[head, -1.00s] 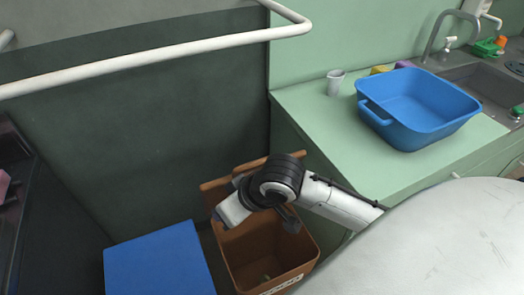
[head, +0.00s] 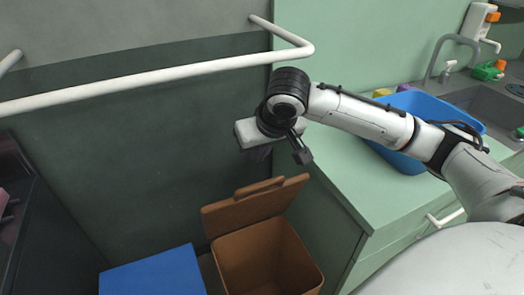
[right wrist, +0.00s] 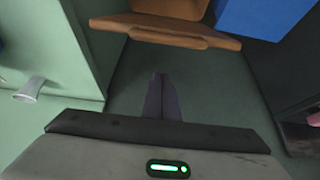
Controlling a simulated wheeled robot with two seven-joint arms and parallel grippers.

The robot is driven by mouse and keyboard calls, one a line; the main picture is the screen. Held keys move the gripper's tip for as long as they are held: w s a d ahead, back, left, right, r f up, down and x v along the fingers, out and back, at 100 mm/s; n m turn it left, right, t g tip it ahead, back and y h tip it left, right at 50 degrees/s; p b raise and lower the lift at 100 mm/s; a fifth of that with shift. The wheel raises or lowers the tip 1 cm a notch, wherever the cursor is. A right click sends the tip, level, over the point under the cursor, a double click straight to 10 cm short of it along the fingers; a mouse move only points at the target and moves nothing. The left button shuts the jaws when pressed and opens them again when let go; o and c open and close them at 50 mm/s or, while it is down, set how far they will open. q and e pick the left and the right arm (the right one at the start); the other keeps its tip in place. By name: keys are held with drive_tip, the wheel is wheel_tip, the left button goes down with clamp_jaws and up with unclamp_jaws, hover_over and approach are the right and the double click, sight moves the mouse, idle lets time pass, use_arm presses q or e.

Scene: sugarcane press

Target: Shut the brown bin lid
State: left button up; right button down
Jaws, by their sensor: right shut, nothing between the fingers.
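The brown bin (head: 268,262) stands on the floor below the counter's end, its mouth uncovered. Its brown lid (head: 250,211) is open, tilted up at the bin's back edge with a handle bar along its top. The lid's handle edge shows at the top of the right wrist view (right wrist: 165,30). My right gripper (head: 258,156) is above and behind the lid, apart from it, near the dark wall. Its dark fingers (right wrist: 161,82) are together and empty in the right wrist view. My left gripper is not in view.
A blue bin lid (head: 155,273) lies left of the brown bin. A green counter (head: 335,170) with a blue basin (head: 395,160) stands to the right, partly behind my right arm. A white rail (head: 150,77) crosses the wall.

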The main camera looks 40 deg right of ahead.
sight(262, 193)
drive_tip(key=f, duration=0.2)
drive_tip(key=s+f, duration=0.1)
drive_tip(key=f, duration=0.1)
drive_tip(key=shift+a+f, duration=0.1)
drive_tip(key=shift+s+a+f, duration=0.1)
drive_tip(key=shift+s+a, duration=0.05)
drive_tip(key=shift+s, duration=0.25)
drive_tip(key=shift+a+f, duration=0.1)
